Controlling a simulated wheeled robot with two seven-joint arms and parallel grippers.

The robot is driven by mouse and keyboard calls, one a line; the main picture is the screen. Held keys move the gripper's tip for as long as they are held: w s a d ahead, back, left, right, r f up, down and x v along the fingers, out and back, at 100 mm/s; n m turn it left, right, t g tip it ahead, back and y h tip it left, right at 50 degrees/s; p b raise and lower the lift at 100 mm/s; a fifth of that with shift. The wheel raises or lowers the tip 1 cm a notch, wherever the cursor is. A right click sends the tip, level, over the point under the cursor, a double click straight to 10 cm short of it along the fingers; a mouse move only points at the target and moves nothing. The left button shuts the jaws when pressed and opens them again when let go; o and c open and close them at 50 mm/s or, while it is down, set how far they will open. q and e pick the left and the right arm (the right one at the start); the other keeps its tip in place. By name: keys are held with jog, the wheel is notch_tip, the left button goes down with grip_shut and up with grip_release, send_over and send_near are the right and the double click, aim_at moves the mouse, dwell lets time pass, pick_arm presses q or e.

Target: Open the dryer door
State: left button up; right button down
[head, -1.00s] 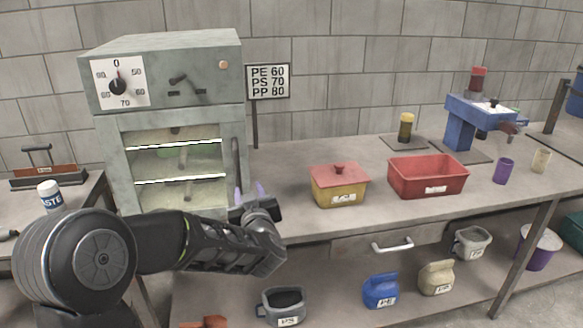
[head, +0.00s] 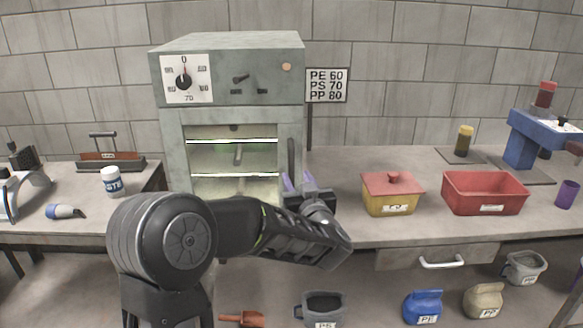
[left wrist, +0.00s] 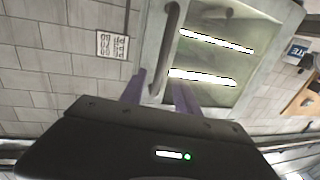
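The dryer (head: 232,75) is a grey-green box on the bench with a dial at its upper left. Its door (head: 195,165) has a window with lit shelves behind it and looks shut. A dark vertical door handle (head: 291,158) is on the door's right side; it also shows in the left wrist view (left wrist: 169,45). My left gripper (head: 297,182) is at the handle's lower end. In the left wrist view its purple fingers (left wrist: 158,94) are apart, with the handle's end between them and gaps beside it. My right gripper is not in view.
A yellow box with a red lid (head: 392,195) and a red bin (head: 484,192) stand on the bench right of the dryer. A sign (head: 327,85) on a post is close to the dryer's right side. A white bottle (head: 113,182) stands on the left table.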

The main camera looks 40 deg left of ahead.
aim_at(292, 169)
pick_arm(q)
jog(key=x, duration=0.7)
jog(key=shift+p, duration=0.4)
jog(key=shift+c, duration=0.4)
grip_shut()
dwell(0.5)
